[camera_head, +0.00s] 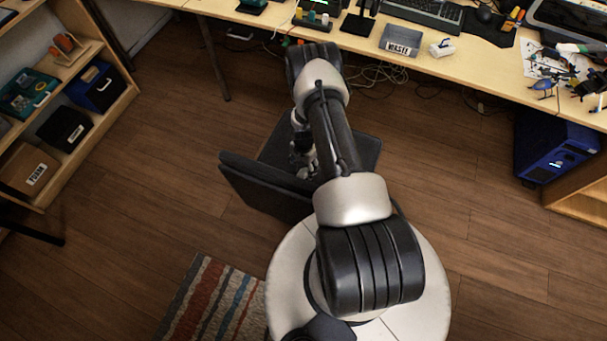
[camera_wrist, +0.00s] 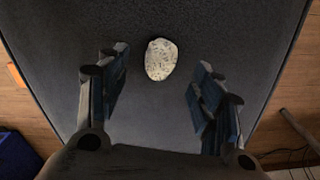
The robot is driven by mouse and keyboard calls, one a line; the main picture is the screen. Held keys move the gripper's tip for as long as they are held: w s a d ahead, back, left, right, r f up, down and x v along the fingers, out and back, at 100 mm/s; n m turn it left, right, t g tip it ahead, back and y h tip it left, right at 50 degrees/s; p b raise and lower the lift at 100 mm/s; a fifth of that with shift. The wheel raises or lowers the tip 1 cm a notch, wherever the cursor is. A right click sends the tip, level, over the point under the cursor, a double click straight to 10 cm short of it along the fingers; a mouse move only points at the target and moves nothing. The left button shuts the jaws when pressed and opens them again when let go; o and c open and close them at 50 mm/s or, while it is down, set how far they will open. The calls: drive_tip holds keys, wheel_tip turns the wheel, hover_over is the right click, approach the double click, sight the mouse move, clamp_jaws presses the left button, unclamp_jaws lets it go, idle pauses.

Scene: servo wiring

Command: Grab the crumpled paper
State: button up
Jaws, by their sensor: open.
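The crumpled paper (camera_wrist: 161,60) is a whitish, roundish ball with dark printed marks. In the wrist view it lies on a dark grey chair seat (camera_wrist: 200,24), whose bare surface also shows in the head view (camera_head: 358,153). My gripper (camera_wrist: 155,92) is open and empty. Its two fingers stand apart to the left and right of the paper, and the paper shows a little beyond the gap between the fingertips. In the head view my arm hides the paper, and my gripper (camera_head: 305,167) is low over the seat.
The chair's backrest (camera_head: 262,187) stands left of my gripper. A wooden desk (camera_head: 460,62) runs along the top, with a tray labelled WASTE (camera_head: 400,41) on it. A shelf (camera_head: 75,165) is at left and a blue case (camera_head: 553,150) at right.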

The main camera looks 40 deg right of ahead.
sight(303, 172)
wheel_tip(303, 172, down, 4)
drive_tip(key=shift+f+b, duration=0.15)
drive_tip(key=shift+b, duration=0.7)
drive_tip(key=c, duration=0.8)
